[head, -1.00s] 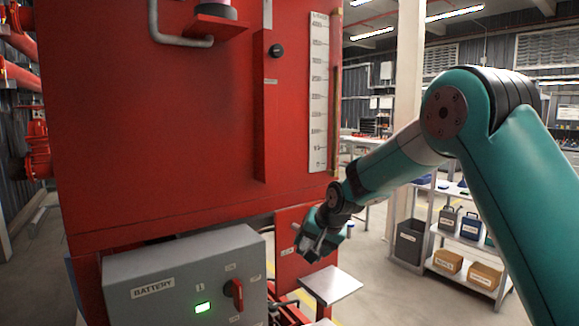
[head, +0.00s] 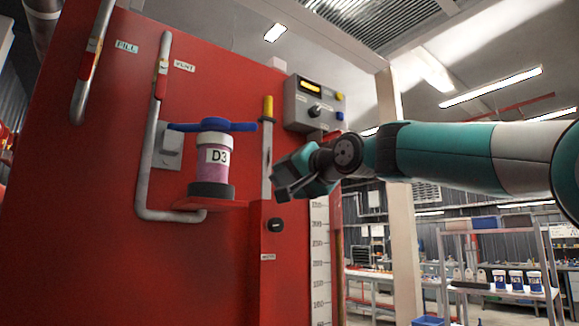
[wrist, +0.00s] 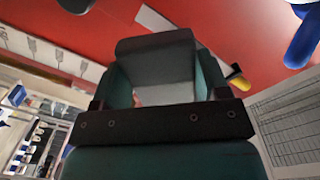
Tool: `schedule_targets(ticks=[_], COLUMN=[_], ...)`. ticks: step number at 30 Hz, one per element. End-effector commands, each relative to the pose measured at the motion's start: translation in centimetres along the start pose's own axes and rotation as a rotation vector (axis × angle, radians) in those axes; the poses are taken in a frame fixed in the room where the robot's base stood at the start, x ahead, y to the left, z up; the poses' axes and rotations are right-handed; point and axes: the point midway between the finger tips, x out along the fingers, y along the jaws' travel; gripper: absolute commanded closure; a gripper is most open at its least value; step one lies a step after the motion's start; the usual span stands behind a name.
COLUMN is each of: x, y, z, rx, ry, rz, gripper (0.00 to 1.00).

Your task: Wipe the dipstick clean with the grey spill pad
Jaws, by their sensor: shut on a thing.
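My gripper (head: 300,188) is shut on a flat grey piece, which looks like the grey spill pad (wrist: 155,62). In the wrist view the pad spans the space between the teal fingers. In the head view the gripper is raised in front of the red tank. A yellow-handled upright rod (head: 268,108), which looks like the dipstick, stands against the tank just left of the gripper, with its lower end hidden at the red housing. Its yellow end also shows in the wrist view (wrist: 236,83). I see a gap between pad and rod in the head view.
A jar labelled D3 (head: 214,165) with a blue handle stands on a red shelf left of the rod. Grey pipes run up the tank (head: 90,240). A grey control box (head: 315,104) sits above the gripper. Shelving (head: 497,230) stands at the right.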

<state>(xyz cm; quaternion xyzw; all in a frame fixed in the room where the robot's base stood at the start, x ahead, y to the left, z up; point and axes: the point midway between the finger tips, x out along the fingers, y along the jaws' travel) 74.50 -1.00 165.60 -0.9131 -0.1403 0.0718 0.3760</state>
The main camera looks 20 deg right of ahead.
Motion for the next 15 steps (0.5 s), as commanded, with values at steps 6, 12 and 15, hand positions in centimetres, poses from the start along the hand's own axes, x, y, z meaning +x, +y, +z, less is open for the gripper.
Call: schedule_targets(ticks=[6,12,15], x=[-1.0,0.7,1.8], y=[-1.9,-1.7,-1.6], z=[-1.6,-2.1,-2.1], rx=[0.001,0.002,0.001], ry=[0.017,0.02,0.02], rz=[-0.019,-0.014,-0.012], gripper=[0.51,0.51,0.51])
